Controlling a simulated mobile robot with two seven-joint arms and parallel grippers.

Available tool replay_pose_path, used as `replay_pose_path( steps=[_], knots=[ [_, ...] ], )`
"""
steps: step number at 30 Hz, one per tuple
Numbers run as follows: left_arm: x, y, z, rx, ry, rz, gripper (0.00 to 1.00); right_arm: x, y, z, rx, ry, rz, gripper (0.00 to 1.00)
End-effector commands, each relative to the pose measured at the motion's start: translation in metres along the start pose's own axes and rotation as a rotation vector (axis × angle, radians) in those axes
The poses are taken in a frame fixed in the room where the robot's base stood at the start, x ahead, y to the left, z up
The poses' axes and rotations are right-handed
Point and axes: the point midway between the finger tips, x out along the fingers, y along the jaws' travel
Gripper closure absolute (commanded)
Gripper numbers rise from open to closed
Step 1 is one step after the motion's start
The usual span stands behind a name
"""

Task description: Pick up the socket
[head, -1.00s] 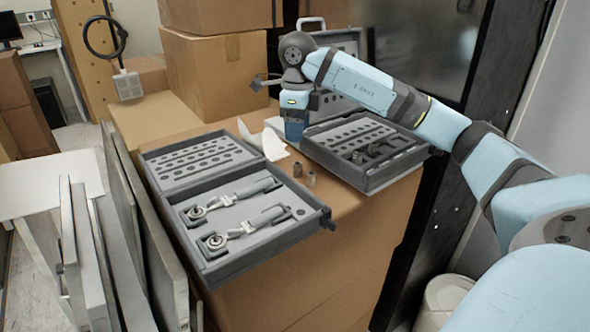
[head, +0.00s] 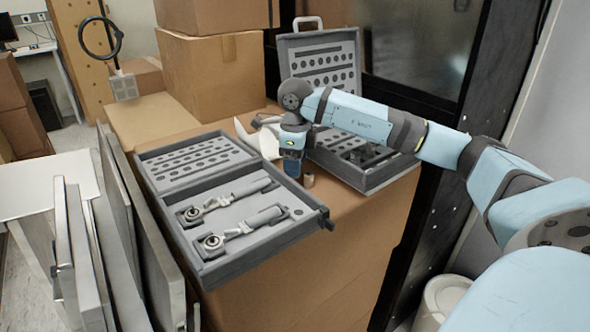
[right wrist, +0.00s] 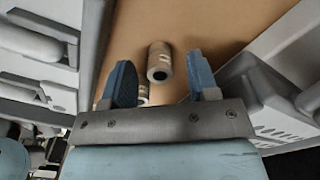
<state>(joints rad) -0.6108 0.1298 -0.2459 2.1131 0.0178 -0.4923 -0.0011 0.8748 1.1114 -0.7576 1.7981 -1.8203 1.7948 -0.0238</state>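One small metal socket (head: 308,181) stands on the cardboard surface between two tool cases. In the right wrist view a grey cylindrical socket (right wrist: 159,61) is ahead of and between my fingers, untouched. A second socket (right wrist: 143,93) shows closer in, partly hidden by my gripper's body; in the head view my gripper hides it. My right gripper (head: 292,168) points down just left of the visible socket. In the right wrist view my right gripper (right wrist: 160,82) has its two blue fingers apart, with nothing clamped. My left gripper is out of view.
An open grey case (head: 228,240) with two ratchet-like tools lies left of the sockets. Another open case (head: 375,181) with an upright lid stands right. White paper (head: 267,142) lies behind. Cardboard boxes (head: 212,75) stand at the back, panels (head: 120,215) at the left.

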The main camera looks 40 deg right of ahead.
Motion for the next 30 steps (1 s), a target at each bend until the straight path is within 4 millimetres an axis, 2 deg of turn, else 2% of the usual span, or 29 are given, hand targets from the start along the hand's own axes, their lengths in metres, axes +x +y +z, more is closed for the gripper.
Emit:
replay_pose_path(
  steps=[1, 7, 15, 20, 26, 30],
  knots=[
    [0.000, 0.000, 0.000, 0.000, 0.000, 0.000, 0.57, 0.000, 0.000, 0.000, 0.000, 0.000, 0.000, 0.55],
    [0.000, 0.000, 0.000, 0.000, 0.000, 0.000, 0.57, 0.000, 0.000, 0.000, 0.000, 0.000, 0.000, 1.00],
    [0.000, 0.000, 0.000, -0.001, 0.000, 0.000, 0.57, -0.001, 0.000, 0.000, 0.000, 0.000, 0.000, 1.00],
    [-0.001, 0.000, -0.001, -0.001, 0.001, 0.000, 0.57, -0.009, 0.000, 0.000, 0.000, -0.001, 0.000, 1.00],
    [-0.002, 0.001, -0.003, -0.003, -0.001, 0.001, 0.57, -0.037, 0.000, 0.001, -0.001, -0.004, -0.002, 1.00],
    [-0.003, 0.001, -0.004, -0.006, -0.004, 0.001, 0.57, -0.071, 0.000, 0.001, -0.001, -0.005, -0.002, 1.00]
  ],
)
